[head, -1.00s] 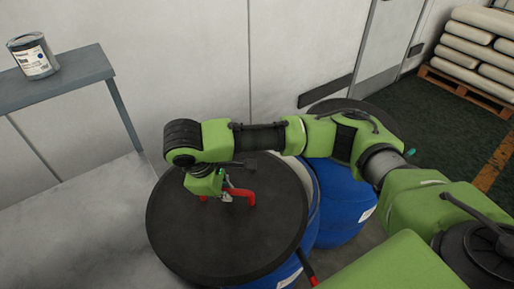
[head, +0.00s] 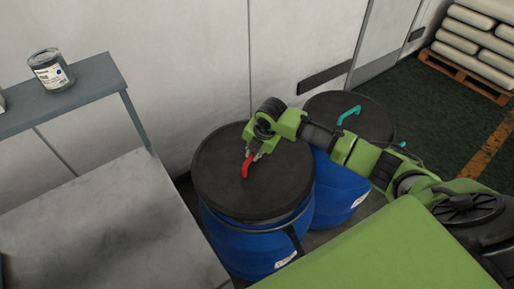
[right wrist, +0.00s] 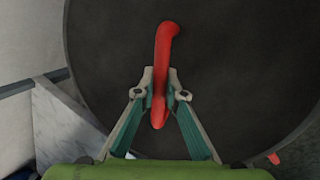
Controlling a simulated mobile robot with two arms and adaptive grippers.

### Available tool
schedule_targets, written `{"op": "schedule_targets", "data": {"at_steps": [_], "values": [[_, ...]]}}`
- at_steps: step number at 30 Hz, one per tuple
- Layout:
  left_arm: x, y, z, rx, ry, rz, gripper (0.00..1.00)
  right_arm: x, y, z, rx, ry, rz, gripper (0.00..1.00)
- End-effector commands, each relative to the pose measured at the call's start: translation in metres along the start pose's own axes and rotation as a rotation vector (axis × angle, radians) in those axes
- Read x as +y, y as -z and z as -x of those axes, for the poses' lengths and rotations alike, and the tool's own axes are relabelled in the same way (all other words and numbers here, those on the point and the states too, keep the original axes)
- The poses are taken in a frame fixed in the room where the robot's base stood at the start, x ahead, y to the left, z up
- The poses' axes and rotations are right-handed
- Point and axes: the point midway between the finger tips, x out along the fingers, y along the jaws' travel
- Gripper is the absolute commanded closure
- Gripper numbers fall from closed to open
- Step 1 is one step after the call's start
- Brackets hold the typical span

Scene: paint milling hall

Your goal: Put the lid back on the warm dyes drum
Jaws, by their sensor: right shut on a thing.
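The black round lid (head: 225,185) with a red handle (head: 247,166) is over the front blue drum (head: 240,243). It covers the drum's mouth and looks roughly centred and level. I cannot tell whether it rests fully on the rim. My right gripper (head: 256,154) is shut on the red handle. In the right wrist view the fingertips (right wrist: 160,96) pinch the handle (right wrist: 165,45) from both sides, with the dark lid (right wrist: 235,70) filling most of the view. The drum's label is too small to read. My left gripper is not in view.
A second blue drum (head: 340,190) with a black lid and teal handle (head: 348,115) stands close behind to the right. A grey bench (head: 95,85) with a paint can (head: 50,70) is at left. Sacks on a pallet (head: 465,75) are at far right.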

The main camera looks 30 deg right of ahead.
Motion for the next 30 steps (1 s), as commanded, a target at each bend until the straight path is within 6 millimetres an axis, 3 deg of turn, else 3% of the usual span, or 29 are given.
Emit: {"op": "schedule_targets", "data": {"at_steps": [10, 24, 30], "values": [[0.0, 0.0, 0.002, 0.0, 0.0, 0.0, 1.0, -0.009, -0.012, -0.007, 0.022, -0.016, 0.079, 1.0], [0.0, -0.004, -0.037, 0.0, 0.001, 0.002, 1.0, -0.021, -0.006, -0.046, 0.022, -0.015, 0.078, 1.0], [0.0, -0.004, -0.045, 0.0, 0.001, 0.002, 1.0, -0.024, -0.005, -0.053, 0.022, -0.015, 0.077, 1.0]]}}
